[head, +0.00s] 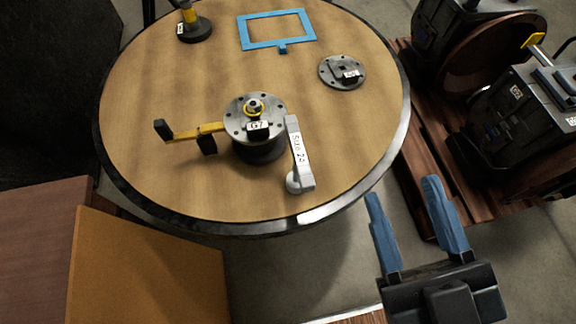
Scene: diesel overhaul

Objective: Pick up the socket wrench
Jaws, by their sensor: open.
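The socket wrench appears to be the grey tool (300,155) with a "Size 26" label, near the right front edge of the round wooden table (150,95). Its rounded end points toward the table's front rim. My gripper (403,192) has two blue fingers, open and empty, to the right of and in front of the tool, beyond the table's edge. The gripper is apart from the tool and touches nothing that I can see.
A round flanged part (258,135) marked "G7", with a yellow handle (195,132), stands left of the tool. Behind are a grey disc (342,72), a blue frame (277,29) and a dark-based part (195,29). Machines (520,125) on a wooden pallet (425,140) stand right. Boxes (145,270) occupy the lower left.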

